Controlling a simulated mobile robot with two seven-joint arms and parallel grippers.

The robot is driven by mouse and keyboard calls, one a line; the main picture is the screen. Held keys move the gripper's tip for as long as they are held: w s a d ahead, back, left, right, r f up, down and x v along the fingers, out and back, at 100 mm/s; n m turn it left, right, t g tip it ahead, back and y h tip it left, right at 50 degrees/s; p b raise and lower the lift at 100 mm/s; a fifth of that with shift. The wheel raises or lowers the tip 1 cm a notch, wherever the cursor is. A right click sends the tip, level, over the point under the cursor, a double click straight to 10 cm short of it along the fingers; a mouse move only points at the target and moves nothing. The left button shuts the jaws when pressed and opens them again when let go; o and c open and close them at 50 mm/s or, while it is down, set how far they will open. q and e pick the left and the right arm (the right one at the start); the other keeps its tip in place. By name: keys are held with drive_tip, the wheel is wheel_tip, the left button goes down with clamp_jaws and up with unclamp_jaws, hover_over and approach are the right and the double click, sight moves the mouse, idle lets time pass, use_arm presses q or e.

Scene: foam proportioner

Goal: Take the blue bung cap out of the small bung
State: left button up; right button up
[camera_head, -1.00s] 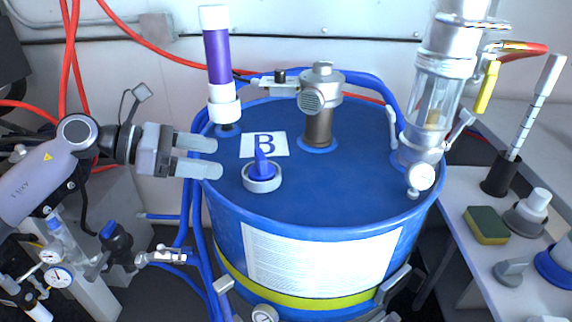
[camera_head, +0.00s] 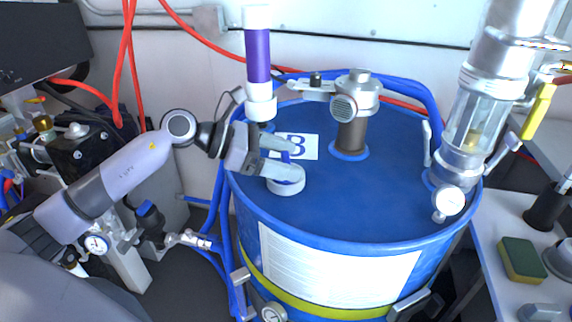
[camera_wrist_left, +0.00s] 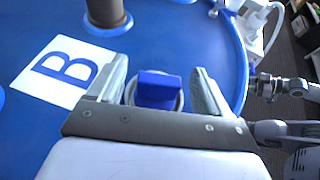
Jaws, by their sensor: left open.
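The blue bung cap (camera_head: 286,156) stands upright in the small bung, a pale round collar (camera_head: 287,186) on the blue drum lid. In the head view my left gripper (camera_head: 294,160) reaches in from the left, and its fingers partly hide the cap. In the left wrist view the blue cap (camera_wrist_left: 157,89) lies between the two open fingers, with a visible gap on either side. The collar (camera_wrist_left: 130,92) shows partly around it. My left gripper holds nothing. My right gripper is not clearly seen.
A white label with a B (camera_head: 300,147) lies behind the bung. A purple and white tube (camera_head: 258,60) and a metal fitting on a brown post (camera_head: 352,132) stand further back. A clear cylinder with a gauge (camera_head: 448,200) stands at the right. The front lid is clear.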

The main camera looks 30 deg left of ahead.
use_arm(q)
drive_tip(key=shift+x, duration=1.2)
drive_tip(key=c, duration=1.1)
drive_tip(key=shift+o, duration=0.2)
drive_tip(key=shift+r, duration=0.15)
